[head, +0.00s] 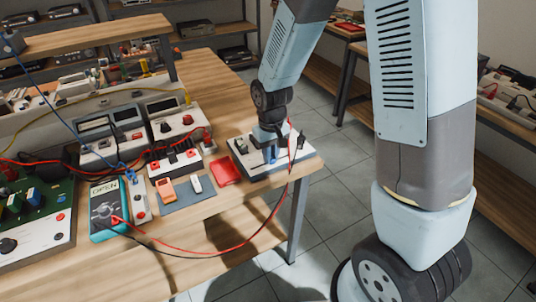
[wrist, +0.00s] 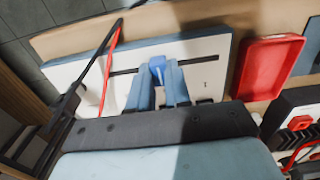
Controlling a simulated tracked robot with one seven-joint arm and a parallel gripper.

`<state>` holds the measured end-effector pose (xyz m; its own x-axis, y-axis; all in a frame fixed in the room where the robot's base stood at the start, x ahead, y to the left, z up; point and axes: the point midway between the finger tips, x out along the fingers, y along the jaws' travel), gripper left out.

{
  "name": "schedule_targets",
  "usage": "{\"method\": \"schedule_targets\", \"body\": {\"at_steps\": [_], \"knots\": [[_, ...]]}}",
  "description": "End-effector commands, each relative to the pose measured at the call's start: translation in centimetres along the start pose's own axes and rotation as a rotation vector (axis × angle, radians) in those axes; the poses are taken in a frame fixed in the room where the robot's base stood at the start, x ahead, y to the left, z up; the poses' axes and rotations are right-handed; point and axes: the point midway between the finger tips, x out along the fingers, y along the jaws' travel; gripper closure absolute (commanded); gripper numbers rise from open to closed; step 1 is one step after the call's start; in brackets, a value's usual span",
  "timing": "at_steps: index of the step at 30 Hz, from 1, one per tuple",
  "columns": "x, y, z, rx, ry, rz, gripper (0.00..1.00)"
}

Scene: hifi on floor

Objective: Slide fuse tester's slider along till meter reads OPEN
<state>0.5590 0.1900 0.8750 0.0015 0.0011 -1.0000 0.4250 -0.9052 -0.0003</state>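The fuse tester (head: 300,157) is a white-topped box at the table's right corner; its white panel (wrist: 205,50) with a dark straight slot fills the middle of the wrist view. A blue slider knob (wrist: 157,66) stands in the slot, near its middle. My gripper (wrist: 158,72) has a finger on each side of the knob, seemingly closed against it. In the head view my gripper (head: 270,152) points down over the tester and largely hides the knob. The teal handheld meter (head: 110,208), at the left on the table, shows OPEN on its display.
A red tray (head: 225,171) lies just left of the tester, beside a grey mat (head: 187,192) with an orange piece. Red and black leads cross the front of the table and pass close by my gripper. Bench instruments (head: 100,140) stand behind.

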Motion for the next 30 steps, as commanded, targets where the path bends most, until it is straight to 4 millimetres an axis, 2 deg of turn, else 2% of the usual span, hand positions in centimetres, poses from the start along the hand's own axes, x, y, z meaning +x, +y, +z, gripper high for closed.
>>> {"method": "schedule_targets", "body": {"at_steps": [1,9,20,23,30], "knots": [[0.0,0.0,0.1,0.0,-0.001,0.0,0.8],[0.0,0.0,0.1,0.0,-0.002,0.0,0.55],[-0.6,-0.1,0.1,-0.002,-0.002,0.0,0.55],[-1.7,-0.2,0.0,-0.003,0.001,0.0,0.55],[-5.7,-0.2,0.1,-0.003,0.002,0.0,0.55]]}}
